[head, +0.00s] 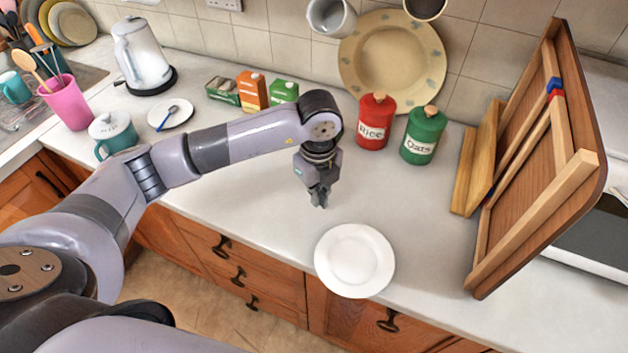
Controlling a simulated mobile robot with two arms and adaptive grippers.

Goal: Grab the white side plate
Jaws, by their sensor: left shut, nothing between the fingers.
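The white side plate (355,260) lies flat on the light worktop (255,225), at its front edge, and seems to reach slightly over that edge. It is empty. My left gripper (319,203) points down above the worktop, behind the plate and a little to its left. Its fingers are shut with nothing between them, and it is apart from the plate. A smaller white plate with a blue-handled spoon (170,117) lies further back on the left. My right gripper is not in view.
A red rice canister (374,122) and a green oats canister (423,136) stand behind the gripper. A large wooden board (540,165) leans at the right. Small cartons (251,90), a white kettle (142,55) and a lidded teal pot (112,133) stand left. Worktop around the plate is clear.

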